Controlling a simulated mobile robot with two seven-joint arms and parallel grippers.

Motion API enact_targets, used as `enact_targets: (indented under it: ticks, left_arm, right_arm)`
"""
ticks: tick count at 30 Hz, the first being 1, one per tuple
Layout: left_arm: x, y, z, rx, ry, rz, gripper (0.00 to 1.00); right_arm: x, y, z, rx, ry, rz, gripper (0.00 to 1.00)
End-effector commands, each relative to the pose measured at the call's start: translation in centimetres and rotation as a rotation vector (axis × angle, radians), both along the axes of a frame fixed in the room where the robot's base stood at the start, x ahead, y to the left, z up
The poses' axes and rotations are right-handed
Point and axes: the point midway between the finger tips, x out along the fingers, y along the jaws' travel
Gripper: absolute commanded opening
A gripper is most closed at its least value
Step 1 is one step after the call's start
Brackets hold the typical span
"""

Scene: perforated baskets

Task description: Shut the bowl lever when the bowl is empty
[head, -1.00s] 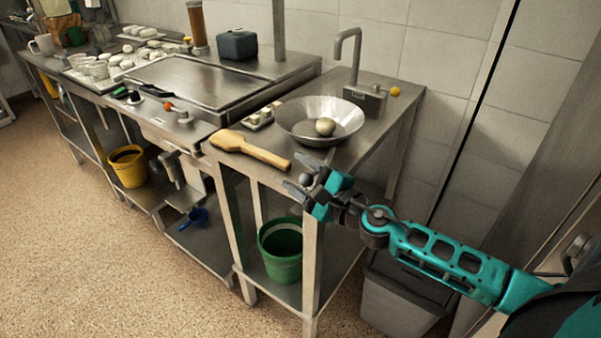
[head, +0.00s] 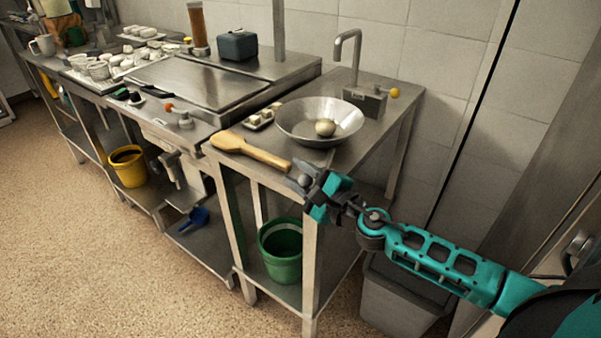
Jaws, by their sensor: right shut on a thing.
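The wide metal bowl (head: 290,118) sits on the right-hand steel counter. A pale round ball (head: 325,128) lies inside it, so the bowl is not empty. My right gripper (head: 303,179) is at the counter's front right edge, in front of the bowl and below it in the picture. Its fingers are shut on a small grey round knob (head: 305,180). The fingers partly cover the knob, and what it is fixed to is hidden. I cannot tell for certain that it is the bowl lever. My left gripper is not in view.
A wooden paddle (head: 250,150) lies at the counter's front edge, close to my right gripper. Small pale blocks (head: 262,117) sit left of the bowl. A green bucket (head: 281,262) is on the shelf below.

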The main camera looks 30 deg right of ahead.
Motion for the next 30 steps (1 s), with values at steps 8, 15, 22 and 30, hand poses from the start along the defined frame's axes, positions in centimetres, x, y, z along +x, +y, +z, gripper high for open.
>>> enact_targets:
  ticks: [8, 15, 22, 30]
  left_arm:
    - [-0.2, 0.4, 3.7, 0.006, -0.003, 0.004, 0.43]
    - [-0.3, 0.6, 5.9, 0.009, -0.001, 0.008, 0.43]
    - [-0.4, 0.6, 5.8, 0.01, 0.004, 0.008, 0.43]
    - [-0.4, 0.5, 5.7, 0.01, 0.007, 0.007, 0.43]
  right_arm:
    - [0.9, 0.0, 0.5, 0.008, 0.007, -0.165, 0.05]
    - [1.8, -0.2, 0.2, 0.009, 0.006, -0.353, 0.05]
    - [2.5, -0.6, -0.2, 0.008, 0.004, -0.503, 0.05]
    - [2.9, -0.9, -0.2, 0.006, 0.005, -0.603, 0.05]
